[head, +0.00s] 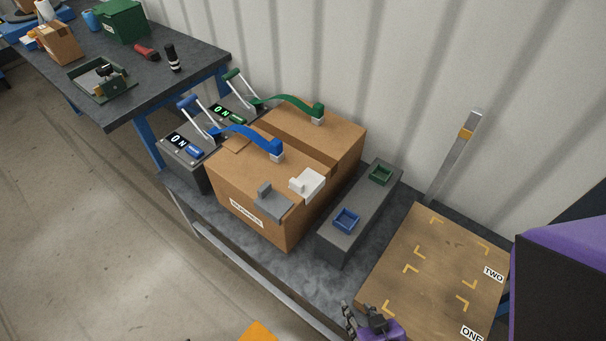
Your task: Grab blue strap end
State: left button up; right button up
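The blue strap (243,132) runs from a grey unit with a blue-handled lever (190,115) across the top of a cardboard box. Its blue end (275,147) sits on a small light block on the box top. A matching green strap (285,101) lies behind it, with its green end (318,110) on a similar block. My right gripper (361,314) is at the bottom edge, well away from the blue end and partly cut off. Its dark fingers look apart, with nothing visible between them. My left gripper is not in view.
A grey block (342,241) with a blue socket (346,220) and a green socket (380,174) stands right of the boxes. A wooden board (440,262) with yellow corner marks lies at the right. A metal rail (250,272) edges the front. A workbench (120,95) stands at the upper left.

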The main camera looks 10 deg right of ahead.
aim_at(275, 145)
jog(key=z, duration=0.45)
jog(key=i+j+z, duration=0.1)
jog(key=z, duration=0.3)
jog(key=j+z, duration=0.15)
jog(key=z, duration=0.3)
jog(key=j+z, duration=0.1)
jog(key=z, duration=0.3)
jog(key=j+z, duration=0.45)
jog(key=k+j+z, duration=0.2)
jog(key=j+z, duration=0.2)
jog(key=k+j+z, duration=0.1)
jog(key=j, duration=0.3)
jog(key=k+j+z, duration=0.1)
jog(key=j, duration=0.3)
jog(key=k+j+z, duration=0.1)
jog(key=k+j, duration=0.3)
jog(key=j, duration=0.15)
jog(key=k+j, duration=0.1)
jog(key=j, duration=0.2)
jog(key=k+j, duration=0.15)
jog(key=j, duration=0.15)
